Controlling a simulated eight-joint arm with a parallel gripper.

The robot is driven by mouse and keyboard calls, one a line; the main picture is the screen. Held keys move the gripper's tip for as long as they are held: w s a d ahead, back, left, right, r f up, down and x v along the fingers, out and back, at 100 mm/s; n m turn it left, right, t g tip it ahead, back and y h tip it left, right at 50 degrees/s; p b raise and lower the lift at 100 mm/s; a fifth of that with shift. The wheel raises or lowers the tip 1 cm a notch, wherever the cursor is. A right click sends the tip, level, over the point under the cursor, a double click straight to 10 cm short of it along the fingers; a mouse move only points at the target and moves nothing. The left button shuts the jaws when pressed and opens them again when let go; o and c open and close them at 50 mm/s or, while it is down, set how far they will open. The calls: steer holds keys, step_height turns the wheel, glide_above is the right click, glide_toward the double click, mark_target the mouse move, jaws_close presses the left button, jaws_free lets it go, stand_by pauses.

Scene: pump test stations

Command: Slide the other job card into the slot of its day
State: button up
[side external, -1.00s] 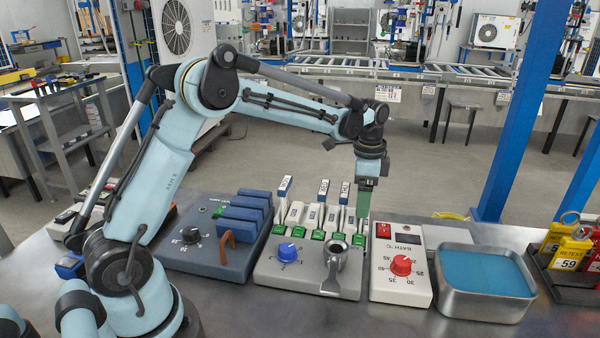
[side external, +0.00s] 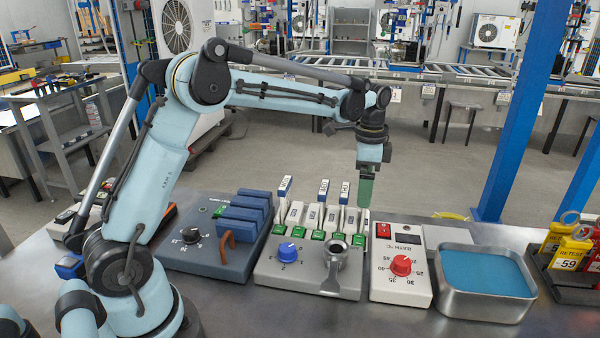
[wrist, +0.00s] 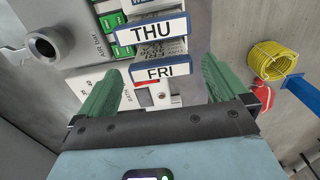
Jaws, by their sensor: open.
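My gripper (side external: 366,192), with green fingers, is just above the right end of the grey station (side external: 262,277). In the wrist view my gripper (wrist: 162,68) is open. The white card marked FRI (wrist: 158,72), with a blue edge, shows between its spread fingers, apparently clear of both. Its lower white part seems to show under the fingers in the side view, at the row's right end. The THU card (wrist: 152,28) stands beside it, also in the side view (side external: 344,193). Two more blue-topped cards (side external: 285,188) (side external: 323,190) stand upright farther left. How deep FRI sits is unclear.
A bath control box (side external: 402,290) with a red knob stands close right of the row, then a metal tray (side external: 487,300) with blue inside. A dark unit (side external: 215,262) with blue blocks is left.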

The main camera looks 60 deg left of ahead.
step_height(320, 180, up, 8)
steer(key=r, duration=0.1)
steer(key=s+d+r+n+t, duration=0.2)
steer(key=s+n, duration=0.1)
steer(key=s, duration=0.3)
steer(key=s+d+f+n+t, duration=0.2)
steer(key=s+f+n+t, duration=0.3)
steer(key=s, duration=0.8)
step_height(320, 180, down, 3)
steer(key=shift+s+d+f+n, duration=0.1)
steer(key=shift+s+d+n, duration=0.05)
steer(key=shift+s+n, duration=0.3)
